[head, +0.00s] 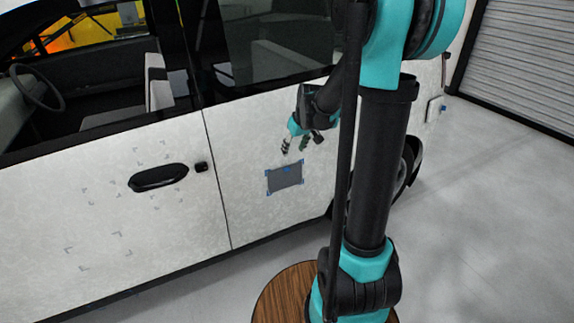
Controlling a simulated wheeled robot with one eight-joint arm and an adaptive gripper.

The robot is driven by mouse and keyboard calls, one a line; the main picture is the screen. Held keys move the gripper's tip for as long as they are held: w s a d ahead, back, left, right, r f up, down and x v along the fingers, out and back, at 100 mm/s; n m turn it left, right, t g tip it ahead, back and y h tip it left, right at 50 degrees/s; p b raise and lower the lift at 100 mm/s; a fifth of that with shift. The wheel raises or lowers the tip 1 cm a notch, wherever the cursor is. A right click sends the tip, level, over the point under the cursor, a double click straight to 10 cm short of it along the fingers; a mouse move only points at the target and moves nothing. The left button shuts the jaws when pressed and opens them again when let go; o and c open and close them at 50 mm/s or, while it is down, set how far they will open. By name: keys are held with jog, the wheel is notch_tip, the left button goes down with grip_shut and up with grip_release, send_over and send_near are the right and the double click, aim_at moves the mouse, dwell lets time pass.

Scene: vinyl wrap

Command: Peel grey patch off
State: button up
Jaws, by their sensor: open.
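The grey patch (285,178) is a small dark grey rectangle on the white door panel of a vehicle, with blue marks at its corners and a blue spot at its top edge. It looks flat against the panel. My gripper (295,148) is open, with teal and black parts, just above the patch's upper edge and pointing down towards it. Nothing shows between the fingers. I cannot tell how far the fingertips stand from the panel.
Windows are above. A round wooden surface (281,290) is around my arm's base. Grey floor (480,210) is clear at right, before a shutter (515,65).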

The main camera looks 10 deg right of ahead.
aim_at(290, 169)
jog(key=x, duration=1.3)
grip_shut()
dwell(0.5)
jog(key=shift+s+d, duration=0.3)
jog(key=shift+s, duration=0.35)
dwell(0.4)
jog(key=s+d, duration=0.2)
jog(key=s, duration=0.4)
jog(key=shift+s+r, duration=0.25)
dwell(0.8)
dwell(0.4)
